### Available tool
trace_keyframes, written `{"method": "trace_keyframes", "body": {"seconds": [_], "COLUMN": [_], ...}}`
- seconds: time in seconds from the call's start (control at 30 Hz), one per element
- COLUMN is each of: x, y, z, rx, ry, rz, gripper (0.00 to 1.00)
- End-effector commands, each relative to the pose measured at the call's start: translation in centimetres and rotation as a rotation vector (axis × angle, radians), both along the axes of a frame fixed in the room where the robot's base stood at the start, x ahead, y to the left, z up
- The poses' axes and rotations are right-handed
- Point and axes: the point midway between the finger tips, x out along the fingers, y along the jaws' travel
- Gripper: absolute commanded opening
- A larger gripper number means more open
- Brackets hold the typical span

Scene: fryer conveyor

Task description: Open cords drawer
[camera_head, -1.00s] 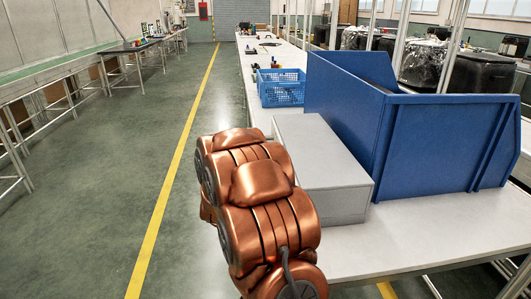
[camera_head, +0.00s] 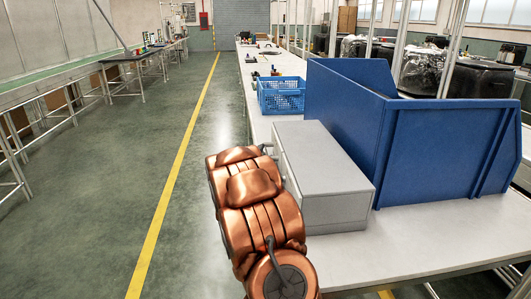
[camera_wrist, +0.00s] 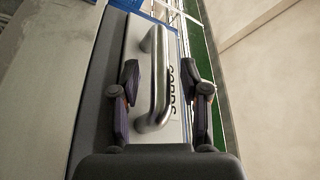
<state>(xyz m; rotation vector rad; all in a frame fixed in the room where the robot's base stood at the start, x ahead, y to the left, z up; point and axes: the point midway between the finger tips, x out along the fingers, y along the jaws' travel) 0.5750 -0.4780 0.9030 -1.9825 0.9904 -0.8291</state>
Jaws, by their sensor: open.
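The cords drawer is in a grey box (camera_head: 335,172) on the white table, its front facing left toward the aisle. In the wrist view the drawer front (camera_wrist: 140,50) shows a silver bar handle (camera_wrist: 158,85) and the printed label "CORDS" (camera_wrist: 173,92). My gripper (camera_wrist: 167,90) is open, with one dark finger on each side of the handle and a visible gap to each. In the head view my copper arm hides most of the gripper and the handle. The drawer looks closed.
A large blue bin (camera_head: 420,145) stands right beside the grey box. A blue basket (camera_head: 282,97) sits farther back on the white table (camera_head: 430,240). The aisle floor (camera_head: 185,220), with a yellow line, is clear to the left.

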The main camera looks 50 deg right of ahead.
Motion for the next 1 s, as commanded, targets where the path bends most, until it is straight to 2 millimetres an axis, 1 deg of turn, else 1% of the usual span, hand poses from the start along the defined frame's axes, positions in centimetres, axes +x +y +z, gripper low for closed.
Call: {"method": "trace_keyframes", "body": {"seconds": [0.03, 0.2, 0.57, 0.9, 1.0], "x": [0.15, 0.7, 0.82, 0.81, 0.81], "y": [-0.47, -1.19, -1.39, -1.37, -1.37], "z": [0.14, 0.31, 0.35, 0.33, 0.33], "rx": [-0.001, 0.002, 0.002, 0.002, 0.002], "ry": [0.0, 0.001, 0.001, 0.001, 0.001], "rz": [-0.002, 0.001, 0.001, 0.001, 0.001], "gripper": [0.45, 0.45, 0.44, 0.09, 0.0]}}
